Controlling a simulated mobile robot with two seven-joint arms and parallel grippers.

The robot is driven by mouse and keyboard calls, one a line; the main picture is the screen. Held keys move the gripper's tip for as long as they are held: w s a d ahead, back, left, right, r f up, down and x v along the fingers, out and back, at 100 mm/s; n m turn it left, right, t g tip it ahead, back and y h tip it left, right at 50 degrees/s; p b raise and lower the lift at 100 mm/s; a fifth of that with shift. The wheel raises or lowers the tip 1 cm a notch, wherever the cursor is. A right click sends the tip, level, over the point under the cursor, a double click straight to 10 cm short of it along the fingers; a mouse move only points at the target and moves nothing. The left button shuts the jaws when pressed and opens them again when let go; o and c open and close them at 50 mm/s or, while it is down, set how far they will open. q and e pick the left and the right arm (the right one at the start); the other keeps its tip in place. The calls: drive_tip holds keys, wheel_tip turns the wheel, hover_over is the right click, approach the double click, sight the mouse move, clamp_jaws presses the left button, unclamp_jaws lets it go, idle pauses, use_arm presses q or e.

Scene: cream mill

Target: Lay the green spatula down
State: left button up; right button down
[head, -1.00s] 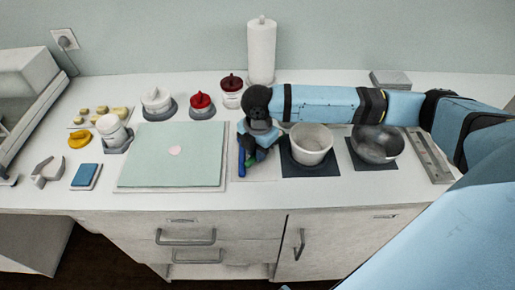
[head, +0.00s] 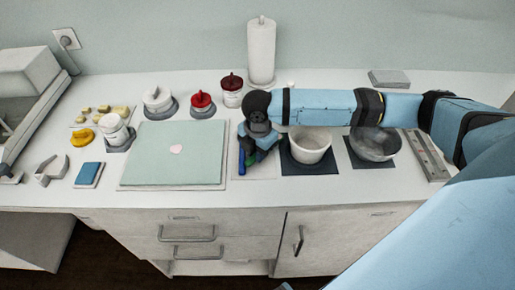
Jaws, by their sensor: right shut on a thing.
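My right gripper (head: 254,155) points down over a pale mat (head: 262,173) just right of the large green board. It is shut on the green spatula (head: 251,163), of which only a small green part shows below the fingers. A blue utensil (head: 241,164) lies on the mat close to the gripper's left side. The gripper and wrist hide most of the spatula, and I cannot tell whether it touches the mat. My left gripper is not in view.
A white pot (head: 309,147) and a metal bowl (head: 375,145) stand on dark mats to the right. The green board (head: 172,155) lies left. Red-lidded jars (head: 202,102) and a paper roll (head: 261,52) stand behind.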

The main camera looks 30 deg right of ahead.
drive_tip(key=shift+s+f, duration=0.15)
drive_tip(key=shift+f, duration=0.25)
drive_tip(key=c, duration=1.4)
unclamp_jaws()
drive_tip(key=o, duration=0.4)
drive_tip(key=shift+o, duration=0.2)
drive_tip(key=shift+w, duration=0.2)
drive_tip(key=shift+r, duration=0.1)
drive_tip(key=shift+r, duration=0.25)
wheel_tip(320, 180, up, 13)
drive_tip(key=shift+d, duration=0.15)
